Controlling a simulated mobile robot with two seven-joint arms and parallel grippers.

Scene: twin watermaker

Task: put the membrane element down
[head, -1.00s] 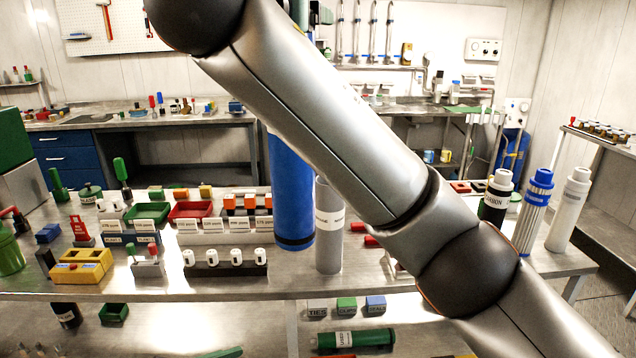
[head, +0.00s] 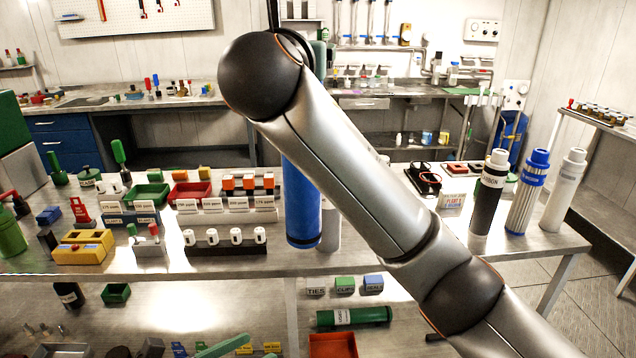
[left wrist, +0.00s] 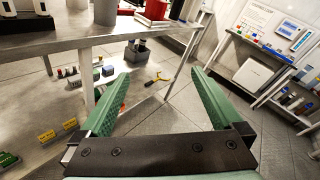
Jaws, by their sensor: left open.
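A blue cylinder with a dark lower band (head: 302,205), which I take for the membrane element, stands upright at the front middle of the bench in the head view. Its upper part is hidden behind my right arm, and I cannot tell if its base touches the bench. My right gripper is hidden behind that arm, so its grip does not show. A grey cylinder (head: 331,232) stands just behind it, mostly covered. My left gripper (left wrist: 160,75) is open and empty in the left wrist view, in front of the bench and below its top.
Black, blue-topped and white cartridges (head: 487,200) (head: 528,195) (head: 566,195) stand at the bench's right. Racks of small parts (head: 225,247) fill its left. The lower shelf holds a green cylinder (head: 354,317) and a red bin (head: 333,346). Floor is clear at the right.

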